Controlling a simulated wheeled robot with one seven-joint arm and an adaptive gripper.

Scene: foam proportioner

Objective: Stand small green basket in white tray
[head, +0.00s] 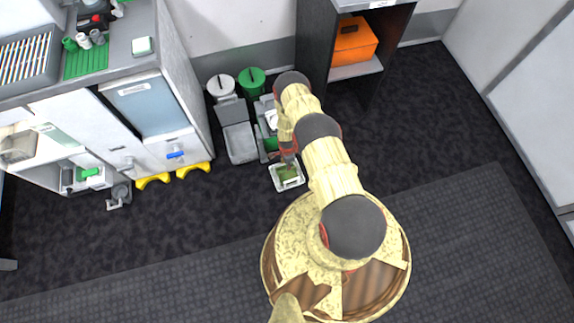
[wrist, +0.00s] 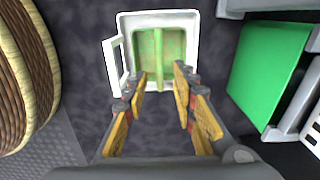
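The white tray (head: 287,187) is on the dark floor in the head view. In the wrist view the white tray (wrist: 190,18) is at top centre, with a loop handle on its left. A pale green piece with a centre ridge, seemingly the small green basket (wrist: 150,45), shows inside the tray; it also shows in the head view (head: 286,173). My gripper (wrist: 160,72) points at the tray, its fingers spread apart over the near part of the green piece. I see no clear grip on it. The head view mostly hides my gripper behind my arm.
Grey bins (head: 240,143) stand left of the tray, with white (head: 220,85) and green (head: 252,80) lidded containers behind. A bright green panel (wrist: 265,70) is right of my gripper. An orange box (head: 355,42) is on a shelf. Floor left of the tray is clear.

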